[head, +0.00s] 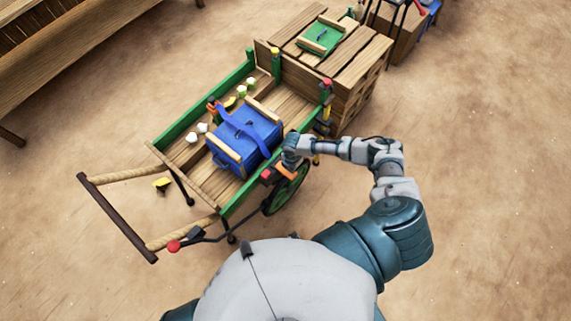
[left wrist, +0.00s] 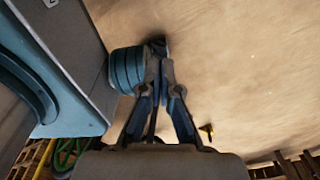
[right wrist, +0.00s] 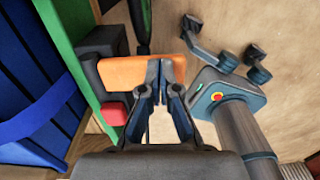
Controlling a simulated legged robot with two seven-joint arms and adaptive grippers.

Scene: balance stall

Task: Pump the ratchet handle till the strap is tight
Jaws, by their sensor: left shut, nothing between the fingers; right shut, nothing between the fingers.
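A blue box (head: 240,140) sits in the green-sided cart (head: 188,118), and a blue strap (head: 232,122) runs over its top. I cannot tell how tight the strap is. The ratchet's orange handle (head: 287,171) is on the cart's near side, beside a red part (head: 266,175). The orange handle (right wrist: 128,72) also shows in the right wrist view, next to a black block (right wrist: 93,68). My right gripper (right wrist: 160,72) is shut and empty, its fingertips overlapping the handle's right end; contact is unclear. My left gripper (left wrist: 160,60) is shut and empty, over bare ground, away from the cart.
Wooden crates (head: 345,65) with a green tray (head: 322,38) stand behind the cart. The cart's wheel (head: 287,190) is below the handle. Small white pieces (head: 192,138) lie inside the cart. A red-knobbed lever (head: 174,246) sticks out at front left. Open ground lies right.

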